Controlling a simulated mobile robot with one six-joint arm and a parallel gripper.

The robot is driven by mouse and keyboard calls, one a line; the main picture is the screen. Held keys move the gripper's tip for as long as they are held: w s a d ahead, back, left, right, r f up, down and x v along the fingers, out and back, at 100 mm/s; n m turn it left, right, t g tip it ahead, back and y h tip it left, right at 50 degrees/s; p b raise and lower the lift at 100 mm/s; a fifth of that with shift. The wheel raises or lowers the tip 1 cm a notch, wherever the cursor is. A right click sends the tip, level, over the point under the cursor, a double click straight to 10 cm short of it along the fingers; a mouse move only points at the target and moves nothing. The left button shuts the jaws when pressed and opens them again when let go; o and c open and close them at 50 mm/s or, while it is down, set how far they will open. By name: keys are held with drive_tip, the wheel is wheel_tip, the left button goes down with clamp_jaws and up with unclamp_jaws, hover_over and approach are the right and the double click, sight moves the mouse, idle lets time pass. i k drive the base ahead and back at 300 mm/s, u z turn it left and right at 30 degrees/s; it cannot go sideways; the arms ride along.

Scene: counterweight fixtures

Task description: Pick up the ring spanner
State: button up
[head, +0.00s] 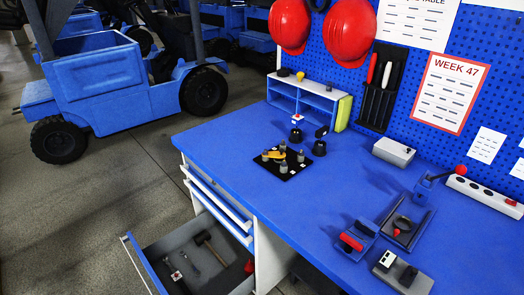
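A small silver-grey spanner-like tool (190,262) lies in the open bottom drawer (146,266) of the blue workbench, in the lower left of the head view. It is too small to tell whether its ends are rings. A mallet (211,248) with a dark head lies to its right. A small item with a red and white top (177,276) lies close by on its lower left. My gripper is not in view.
The drawers above stand slightly out. The benchtop (240,132) holds a black plate with small fixtures (280,165), a grey box (394,151), several tools and a power strip (484,195). A blue forklift (110,85) stands on the floor behind. Floor left of the drawer is clear.

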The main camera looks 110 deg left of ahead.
sight(186, 257)
drive_tip(key=z, duration=0.65)
drive_tip(key=k, duration=0.15)
drive_tip(key=u, duration=2.5)
drive_tip(key=k, duration=0.15)
drive_tip(key=u, duration=1.9)
drive_tip(key=k, duration=0.7)
drive_tip(key=z, duration=0.15)
drive_tip(key=i, duration=0.4)
drive_tip(key=z, duration=0.05)
